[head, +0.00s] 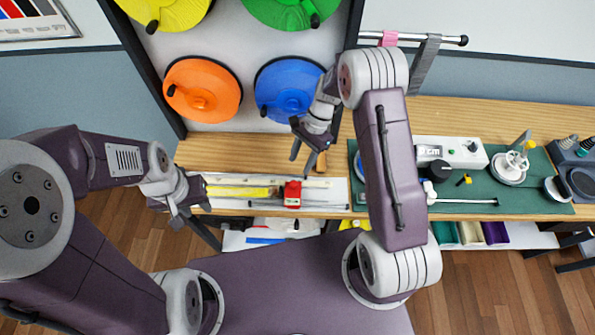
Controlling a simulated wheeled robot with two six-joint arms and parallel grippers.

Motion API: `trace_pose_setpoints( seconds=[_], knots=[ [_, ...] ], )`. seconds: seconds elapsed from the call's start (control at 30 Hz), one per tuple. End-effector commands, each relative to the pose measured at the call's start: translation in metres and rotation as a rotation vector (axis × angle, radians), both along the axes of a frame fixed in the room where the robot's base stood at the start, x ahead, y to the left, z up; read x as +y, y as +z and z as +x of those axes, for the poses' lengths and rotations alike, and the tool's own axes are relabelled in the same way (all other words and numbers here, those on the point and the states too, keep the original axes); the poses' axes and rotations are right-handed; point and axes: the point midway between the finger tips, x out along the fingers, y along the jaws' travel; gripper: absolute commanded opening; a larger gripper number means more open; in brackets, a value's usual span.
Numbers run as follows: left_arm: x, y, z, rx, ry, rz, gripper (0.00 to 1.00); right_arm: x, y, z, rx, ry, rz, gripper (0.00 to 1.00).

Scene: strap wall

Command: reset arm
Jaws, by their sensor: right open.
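My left gripper (187,211) is at the left end of the wooden bench, beside the pale board and left of the yellow strip (238,192). Its fingers are small and dark, and I cannot tell whether they are apart or closed. My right gripper (304,158) is open and empty, fingers pointing down over the bench in front of the blue reel (285,86). A small orange-brown piece (320,164) shows close to its right finger. Both arms are bent, and the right arm's links hide part of the bench.
A red clamp-like block (292,194) sits on the pale board. Yellow, green and orange reels (203,90) hang on the wall panel. A rail (440,39) holds pink and grey straps. A green mat (470,206) carries a white device (455,152). A shelf lies below the bench.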

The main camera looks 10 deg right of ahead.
Motion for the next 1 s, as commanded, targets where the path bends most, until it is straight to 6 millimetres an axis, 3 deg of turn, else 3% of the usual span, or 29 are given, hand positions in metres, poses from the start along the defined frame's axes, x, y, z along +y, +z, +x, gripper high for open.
trace_pose_setpoints(
  seconds=[0.53,0.6,0.7,0.77,0.83,1.0],
  knots=[
    [0.000,-0.001,0.000,0.000,0.000,0.000,0.36,-0.001,0.004,0.001,0.000,0.000,0.000,0.47],
    [0.000,-0.008,0.000,0.000,0.000,0.000,0.36,-0.001,0.002,0.004,-0.014,0.003,-0.001,0.47],
    [0.000,-0.026,0.000,0.000,0.000,0.000,0.36,0.002,0.027,0.018,-0.107,0.011,-0.002,0.47],
    [0.000,-0.039,0.000,0.000,0.000,0.000,0.36,0.000,0.043,0.005,-0.148,0.034,-0.021,0.47],
    [0.000,-0.054,0.000,0.000,0.000,0.000,0.36,-0.010,0.055,-0.023,-0.213,0.110,-0.064,0.47],
    [0.000,-0.074,0.000,0.000,0.000,0.000,0.36,-0.044,0.049,-0.105,-0.374,0.495,-0.192,0.47]
  ],
)
